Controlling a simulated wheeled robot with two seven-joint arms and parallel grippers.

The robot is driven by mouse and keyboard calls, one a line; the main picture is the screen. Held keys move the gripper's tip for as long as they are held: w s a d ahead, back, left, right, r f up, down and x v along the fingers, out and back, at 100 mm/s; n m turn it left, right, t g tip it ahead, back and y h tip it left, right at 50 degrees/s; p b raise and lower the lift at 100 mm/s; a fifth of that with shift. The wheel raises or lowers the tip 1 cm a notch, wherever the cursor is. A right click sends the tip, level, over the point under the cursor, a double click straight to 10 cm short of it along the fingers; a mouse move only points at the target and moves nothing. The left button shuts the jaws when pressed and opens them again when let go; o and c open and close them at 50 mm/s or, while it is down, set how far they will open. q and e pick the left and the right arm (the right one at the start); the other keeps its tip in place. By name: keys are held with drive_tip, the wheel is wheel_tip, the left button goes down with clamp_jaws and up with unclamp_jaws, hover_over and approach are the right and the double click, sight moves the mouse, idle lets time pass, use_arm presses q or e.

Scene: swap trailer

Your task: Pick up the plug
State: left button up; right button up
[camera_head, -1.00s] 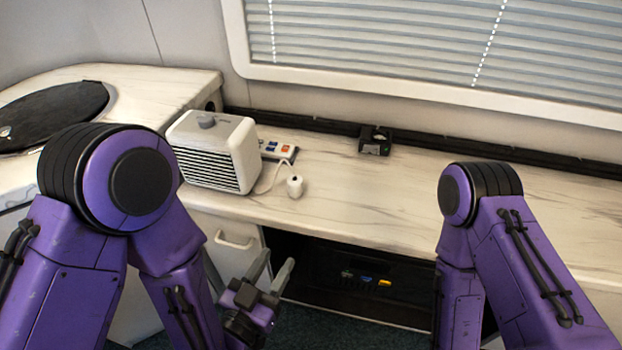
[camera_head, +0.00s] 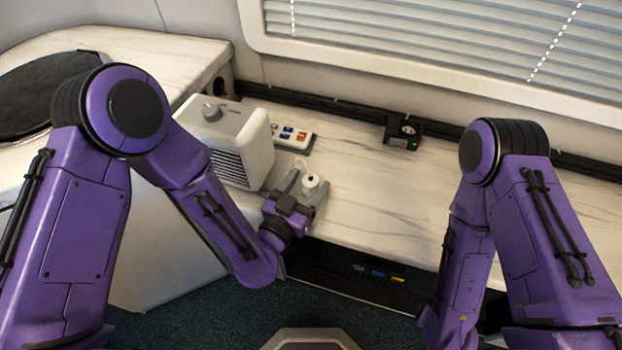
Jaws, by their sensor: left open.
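The plug (camera_head: 311,184) is small and white and sits on the marble-look counter near its front edge, to the right of the white heater. My left gripper (camera_head: 303,185) is open, with its two grey fingers reaching over the counter edge toward the plug. The fingers appear to be on either side of the plug; whether they touch it I cannot tell. The plug's cord runs up behind it and is partly hidden. My right arm shows at the right, but its gripper is out of view.
The white heater (camera_head: 251,128) stands close left of my left gripper. A power strip (camera_head: 292,138) with coloured switches lies behind the plug. The counter (camera_head: 375,195) to the right is clear.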

use_arm(q)
drive_tip(key=shift+x, duration=0.85)
drive_tip(key=shift+s, duration=0.1)
drive_tip(key=c, duration=1)
